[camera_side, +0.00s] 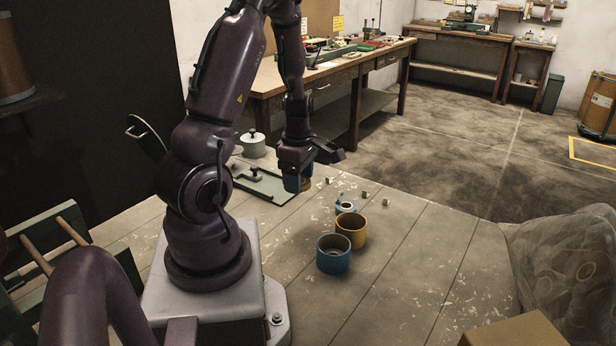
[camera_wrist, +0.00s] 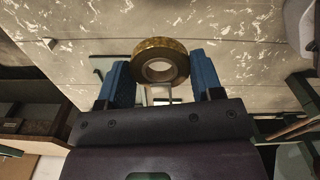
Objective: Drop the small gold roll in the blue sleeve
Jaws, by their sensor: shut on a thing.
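My gripper (camera_side: 297,183) has blue fingers and is shut on the small gold roll (camera_side: 307,184), above the bench left of the sleeves. In the wrist view the gold roll (camera_wrist: 160,45) is a ring with a pale core, held between the two blue fingertips (camera_wrist: 162,76). The blue sleeve (camera_side: 333,260) stands upright and open at the top on the bench, nearer the side camera than the gripper. Its inside shows no clear detail beyond a small pale spot. The sleeve is not recognisable in the wrist view.
A yellow sleeve (camera_side: 351,234) stands right behind the blue sleeve. A green tray (camera_side: 265,190) and a lidded pot (camera_side: 252,148) are at the left.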

